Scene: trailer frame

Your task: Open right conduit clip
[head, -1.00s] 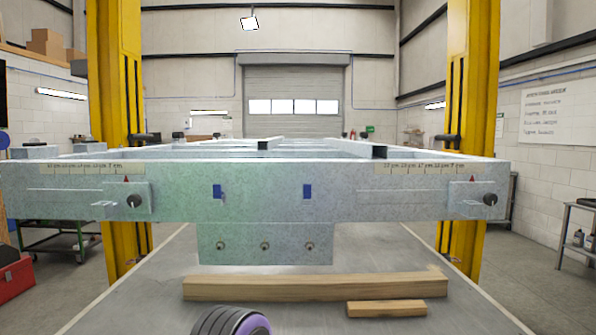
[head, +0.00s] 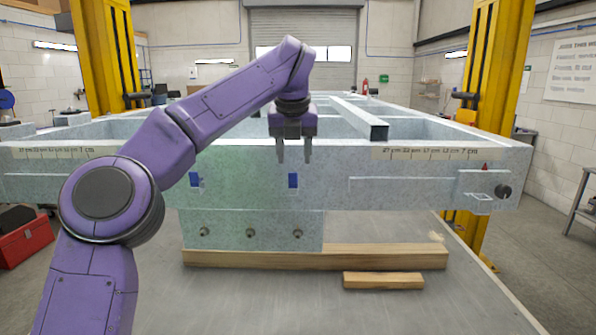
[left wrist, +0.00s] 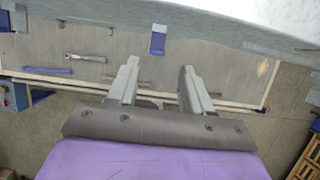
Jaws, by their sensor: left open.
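The right conduit clip (head: 293,180) is a small blue piece on the front face of the pale grey frame beam (head: 410,165). A matching left clip (head: 194,180) sits to its left. My left gripper (head: 294,157) is open and empty, with its fingers pointing down just above the right clip in the head view. In the left wrist view, the right clip (left wrist: 158,42) shows ahead of and between the open fingers of my left gripper (left wrist: 159,66), apart from them. I cannot tell from these views whether the clip is open or shut. My right gripper is not in view.
Below the beam, a long wooden block (head: 390,257) and a shorter one (head: 384,281) lie on the grey surface. A bracket with a black knob (head: 503,191) is at the beam's right end. Yellow posts (head: 492,90) stand behind. A red toolbox (head: 25,238) is at left.

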